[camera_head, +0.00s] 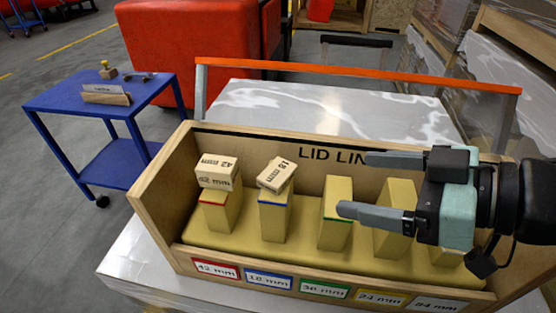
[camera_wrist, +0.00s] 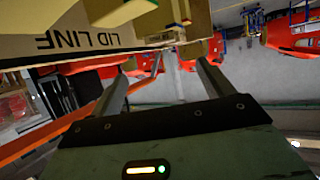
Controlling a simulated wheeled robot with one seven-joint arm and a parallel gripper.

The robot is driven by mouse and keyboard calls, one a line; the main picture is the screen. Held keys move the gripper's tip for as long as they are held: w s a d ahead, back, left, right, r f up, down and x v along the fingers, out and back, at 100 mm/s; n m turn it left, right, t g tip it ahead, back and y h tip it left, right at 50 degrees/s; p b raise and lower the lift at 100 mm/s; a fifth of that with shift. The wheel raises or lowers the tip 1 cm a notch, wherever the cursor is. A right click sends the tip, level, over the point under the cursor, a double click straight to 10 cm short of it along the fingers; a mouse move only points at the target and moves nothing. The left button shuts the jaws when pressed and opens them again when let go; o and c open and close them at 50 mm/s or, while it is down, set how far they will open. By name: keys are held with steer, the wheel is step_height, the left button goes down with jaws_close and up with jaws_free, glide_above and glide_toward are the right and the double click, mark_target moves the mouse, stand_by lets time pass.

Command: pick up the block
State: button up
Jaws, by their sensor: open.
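Two pale wooden blocks sit in an open wooden box (camera_head: 152,203). The block marked 42 mm (camera_head: 218,172) rests on the far-left post (camera_head: 220,213), which has a red line. The block marked 18 mm (camera_head: 276,175) sits turned and tilted on the second post (camera_head: 274,218), which has a blue line. My gripper (camera_head: 357,183) comes in from the right, open and empty, its fingers pointing left over the third and fourth posts. It is apart from both blocks. In the wrist view my open gripper (camera_wrist: 160,76) has nothing between its fingers.
More bare posts stand to the right, including the green-lined third post (camera_head: 336,205); my gripper partly hides the farther ones. The front wall carries coloured size labels (camera_head: 269,279). An orange bar (camera_head: 350,73) crosses behind the box. A blue cart (camera_head: 70,95) stands left.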

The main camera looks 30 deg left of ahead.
mark_target(284, 174)
steer(key=p+x, duration=0.2)
steer(key=p, duration=0.4)
steer(key=shift+a+r, duration=0.15)
steer(key=shift+a, duration=0.1)
steer(key=shift+f+p+x, duration=0.15)
steer(key=shift+p+x, duration=0.3)
steer(key=shift+x, duration=2.15)
steer(key=shift+f+p+x, duration=0.15)
steer(key=shift+p+x, duration=0.3)
steer(key=shift+x, duration=2.2)
steer(key=shift+d, duration=0.15)
steer(key=c, duration=1.1)
